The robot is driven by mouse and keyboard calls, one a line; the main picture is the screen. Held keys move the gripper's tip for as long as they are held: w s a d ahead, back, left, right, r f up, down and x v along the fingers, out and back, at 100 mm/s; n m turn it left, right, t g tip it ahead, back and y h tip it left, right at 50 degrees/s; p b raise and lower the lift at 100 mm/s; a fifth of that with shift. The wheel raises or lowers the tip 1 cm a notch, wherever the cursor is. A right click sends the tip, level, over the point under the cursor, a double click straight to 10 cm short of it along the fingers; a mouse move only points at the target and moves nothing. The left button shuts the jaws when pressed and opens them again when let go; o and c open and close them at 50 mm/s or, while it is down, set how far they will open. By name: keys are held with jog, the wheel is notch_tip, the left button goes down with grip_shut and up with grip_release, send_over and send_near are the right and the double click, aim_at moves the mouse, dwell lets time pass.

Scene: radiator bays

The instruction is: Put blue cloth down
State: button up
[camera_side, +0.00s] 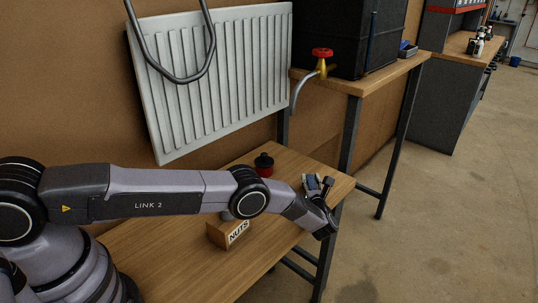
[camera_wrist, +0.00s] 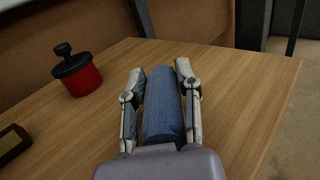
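The blue cloth (camera_wrist: 163,105) is a rolled, ribbed bundle lying lengthwise between the two fingers of my gripper (camera_wrist: 160,78) in the wrist view. The fingers lie along both its sides and appear shut on it; its near end is hidden by the gripper body. In the side view my gripper (camera_side: 320,184) is at the right end of the wooden table (camera_side: 170,262), fingers pointing up in the picture, with a small bluish part of the cloth showing. I cannot tell whether the cloth touches the table top.
A red pot with a black lid (camera_side: 264,166) stands near the back, left of the gripper. A box labelled NUTS (camera_side: 229,232) sits beneath my arm. A white radiator (camera_side: 215,75) and a red-handled tap (camera_side: 322,62) are behind. Bare table surrounds the cloth in the wrist view.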

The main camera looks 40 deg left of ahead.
jog(key=o, duration=0.4)
jog(key=shift+c, duration=0.2)
